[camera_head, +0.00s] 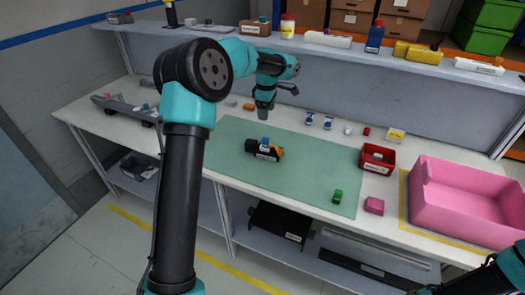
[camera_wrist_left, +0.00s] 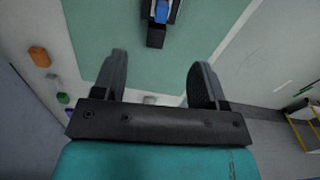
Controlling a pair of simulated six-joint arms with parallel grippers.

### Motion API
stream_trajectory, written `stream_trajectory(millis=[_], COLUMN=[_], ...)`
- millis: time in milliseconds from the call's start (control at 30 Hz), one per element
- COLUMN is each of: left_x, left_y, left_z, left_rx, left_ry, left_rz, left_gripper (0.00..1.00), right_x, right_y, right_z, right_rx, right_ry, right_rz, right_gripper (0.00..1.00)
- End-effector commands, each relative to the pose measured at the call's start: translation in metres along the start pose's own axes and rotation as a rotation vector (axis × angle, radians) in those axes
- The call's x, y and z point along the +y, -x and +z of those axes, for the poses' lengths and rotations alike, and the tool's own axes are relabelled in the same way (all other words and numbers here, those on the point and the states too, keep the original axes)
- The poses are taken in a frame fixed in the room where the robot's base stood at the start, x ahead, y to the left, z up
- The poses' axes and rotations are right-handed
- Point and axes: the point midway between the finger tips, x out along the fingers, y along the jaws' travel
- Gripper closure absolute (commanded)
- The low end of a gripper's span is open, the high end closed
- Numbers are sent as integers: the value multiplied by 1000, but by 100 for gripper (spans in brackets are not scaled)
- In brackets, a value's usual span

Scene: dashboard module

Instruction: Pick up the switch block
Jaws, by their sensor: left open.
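A black dashboard module (camera_head: 258,151) with a white label, a blue piece (camera_head: 265,142) on top and an orange part at its right end sits on the green mat (camera_head: 315,174). The module also shows at the top of the left wrist view (camera_wrist_left: 156,36), cut off by the frame edge. I cannot tell which piece is the switch block. Loose small parts include a green block (camera_head: 337,196) and a pink block (camera_head: 374,205). My left gripper (camera_head: 264,112) is above the mat's back edge, behind the module. In the left wrist view its fingers (camera_wrist_left: 160,65) are apart with nothing between them.
A red labelled bin (camera_head: 377,158) and a large pink tub (camera_head: 463,200) stand on the right. Several small parts, among them an orange one (camera_head: 249,106), lie behind the mat. A shelf (camera_head: 345,48) with bottles and boxes runs along the back. The mat's middle right is clear.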

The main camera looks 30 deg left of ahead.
Motion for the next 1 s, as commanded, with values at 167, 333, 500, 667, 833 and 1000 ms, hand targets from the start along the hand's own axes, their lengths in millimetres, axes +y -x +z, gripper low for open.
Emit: stream_trajectory(millis=[167, 333, 500, 667, 833, 1000], left_x=[-1, -1, -1, -1, -1, -1], left_y=[-27, -57, -86, -108, -115, -115], left_z=[0, 0, 1, 0, 1, 1], left_rx=[0, 0, 0, -1, 0, 0], left_ry=[-1, -1, -1, -1, -1, -1], left_rz=[-3, -4, -5, -2, -1, -1], left_gripper=[34, 34, 34, 34, 34, 34], right_x=[0, 0, 0, 0, 0, 0], right_y=[0, 0, 0, 0, 0, 0], right_z=[0, 0, 0, 0, 0, 0], right_rx=[0, 0, 0, 0, 0, 0], right_ry=[0, 0, 0, 0, 0, 0], right_rz=[0, 0, 0, 0, 0, 0], right_gripper=[57, 57, 57, 57, 57, 57])
